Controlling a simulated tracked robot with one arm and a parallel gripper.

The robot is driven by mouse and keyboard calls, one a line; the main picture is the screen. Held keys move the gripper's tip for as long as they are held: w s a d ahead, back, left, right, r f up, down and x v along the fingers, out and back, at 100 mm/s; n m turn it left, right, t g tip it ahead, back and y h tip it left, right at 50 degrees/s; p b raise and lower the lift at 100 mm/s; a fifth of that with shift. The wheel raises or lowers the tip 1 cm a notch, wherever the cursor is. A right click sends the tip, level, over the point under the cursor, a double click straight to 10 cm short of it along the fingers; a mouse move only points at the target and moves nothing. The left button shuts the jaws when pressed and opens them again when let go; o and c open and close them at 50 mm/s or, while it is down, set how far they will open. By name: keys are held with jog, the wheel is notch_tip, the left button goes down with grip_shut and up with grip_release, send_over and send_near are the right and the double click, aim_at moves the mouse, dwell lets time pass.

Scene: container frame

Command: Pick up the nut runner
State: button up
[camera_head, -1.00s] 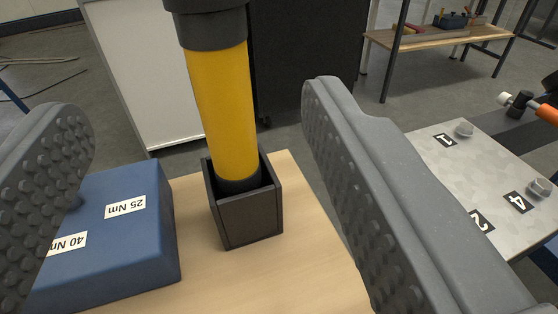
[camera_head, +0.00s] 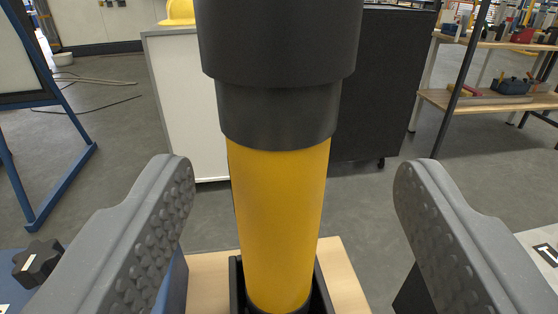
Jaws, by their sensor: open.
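The nut runner (camera_head: 281,205) stands upright in the middle of the view, with a yellow body and a thick black upper part. Its lower end sits in a dark square holder (camera_head: 236,284) on a wooden table top. Its top runs out of the picture. My gripper (camera_head: 290,190) is open, with one studded grey finger on the left of the nut runner and one on the right. There is a clear gap on both sides, and neither finger touches it.
The wooden table top (camera_head: 208,275) shows around the holder. A blue block (camera_head: 172,285) is partly hidden behind the left finger. A black knob (camera_head: 38,262) stands at the lower left. A pale plate (camera_head: 542,245) shows at the right edge. A white cabinet (camera_head: 185,110) stands behind.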

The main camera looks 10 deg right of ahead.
aim_at(277, 173)
jog(key=shift+w+d+b, duration=0.2)
jog(key=shift+w+b, duration=0.4)
jog(key=shift+w, duration=2)
grip_shut()
